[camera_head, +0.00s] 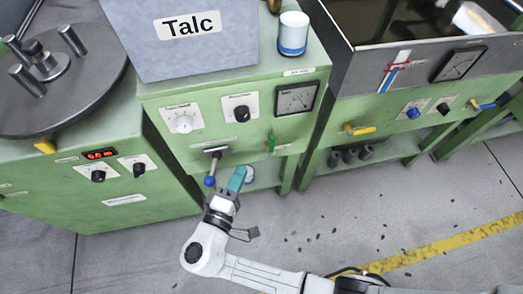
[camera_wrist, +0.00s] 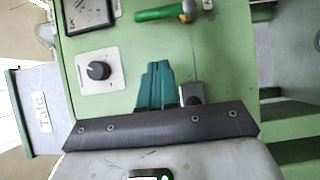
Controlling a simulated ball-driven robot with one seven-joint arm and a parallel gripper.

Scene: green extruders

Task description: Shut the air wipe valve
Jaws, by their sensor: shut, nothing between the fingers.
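Several valve handles show, and I cannot read which is labelled air wipe. A small green-handled valve (camera_head: 271,141) is on the middle green cabinet under the gauge; in the wrist view the green handle (camera_wrist: 160,14) with its brass body is at the top. A yellow-handled valve (camera_head: 360,129) and a blue-handled valve (camera_head: 483,106) are on the right machine. A lever with a blue ball (camera_head: 209,181) hangs from the middle cabinet. My gripper (camera_head: 239,172) is shut and empty, just right of the blue ball and below left of the green handle. Its teal fingers (camera_wrist: 156,70) point at the cabinet face.
A Talc box (camera_head: 185,60) and a white-and-blue container (camera_head: 293,34) stand on the middle cabinet. A round plate with pegs (camera_head: 70,95) is at left. Dark cylinders (camera_head: 350,155) sit on a low shelf. The floor in front (camera_head: 330,215) is open, with small dark bits.

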